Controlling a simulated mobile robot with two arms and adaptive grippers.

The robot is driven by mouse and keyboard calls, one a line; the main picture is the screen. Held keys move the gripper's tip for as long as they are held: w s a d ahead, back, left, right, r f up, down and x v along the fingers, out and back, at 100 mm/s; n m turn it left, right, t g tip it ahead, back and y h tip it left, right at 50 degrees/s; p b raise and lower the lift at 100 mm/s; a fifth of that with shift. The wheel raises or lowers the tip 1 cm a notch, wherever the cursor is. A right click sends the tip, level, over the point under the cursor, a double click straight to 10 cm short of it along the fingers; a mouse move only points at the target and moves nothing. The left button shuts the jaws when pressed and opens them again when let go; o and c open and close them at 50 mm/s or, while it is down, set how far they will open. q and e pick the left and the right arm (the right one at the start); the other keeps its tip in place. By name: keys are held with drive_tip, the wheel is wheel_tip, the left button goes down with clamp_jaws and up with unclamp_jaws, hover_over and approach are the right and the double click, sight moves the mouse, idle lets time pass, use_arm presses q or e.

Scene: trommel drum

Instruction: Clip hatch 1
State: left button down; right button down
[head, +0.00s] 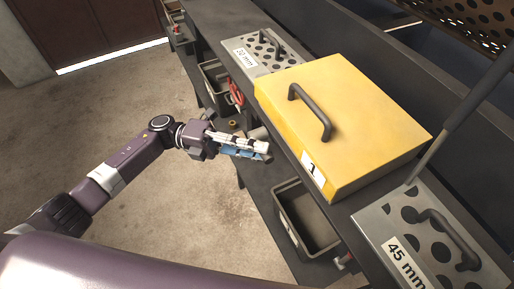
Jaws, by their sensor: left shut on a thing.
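Hatch 1 is a yellow box-like cover (350,118) with a dark bar handle on top and a white label "1" on its front edge. It lies closed on the dark frame in the middle right of the head view. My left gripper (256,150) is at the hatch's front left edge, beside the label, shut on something. What it holds is mostly hidden by the fingers; a small grey piece shows by the fingertips. Whether it touches the hatch I cannot tell. My right gripper is not in view. No clip can be made out clearly.
A perforated plate marked "20 mm" (266,55) lies behind the hatch, and one marked "45 mm" (430,235) in front of it. An open grey bin (306,222) hangs below the hatch. Another bin (214,82) holds red-handled items. The concrete floor at left is clear.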

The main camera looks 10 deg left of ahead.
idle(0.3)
use_arm(q)
drive_tip(key=shift+f+n+h+b, duration=0.15)
drive_tip(key=shift+n+h+b, duration=0.2)
drive_tip(key=shift+b, duration=0.5)
drive_tip(key=n+b, duration=0.1)
drive_tip(key=n+h+b, duration=0.1)
drive_tip(key=shift+r+t+b, duration=0.25)
drive_tip(key=shift+t+b, duration=0.1)
drive_tip(key=shift+t, duration=0.05)
drive_tip(key=shift+w+a+r+n+t+h+b, duration=0.1)
drive_tip(key=shift+r+n+t+h+b, duration=0.15)
drive_tip(key=shift+n+h+b, duration=0.3)
drive_tip(key=shift+r+n+t+h+b, duration=0.15)
drive_tip(key=shift+n+t+h+b, duration=0.2)
drive_tip(key=shift+n, duration=0.25)
drive_tip(key=shift+w+a+r+n+t+h+b, duration=0.1)
drive_tip(key=shift+r+n+t+h+b, duration=0.2)
drive_tip(key=shift+n, duration=0.35)
drive_tip(key=shift+w+r+n+t+h+b, duration=0.1)
drive_tip(key=shift+n+t+h+b, duration=0.1)
drive_tip(key=shift+n+t+h, duration=0.35)
drive_tip(key=shift+n, duration=0.3)
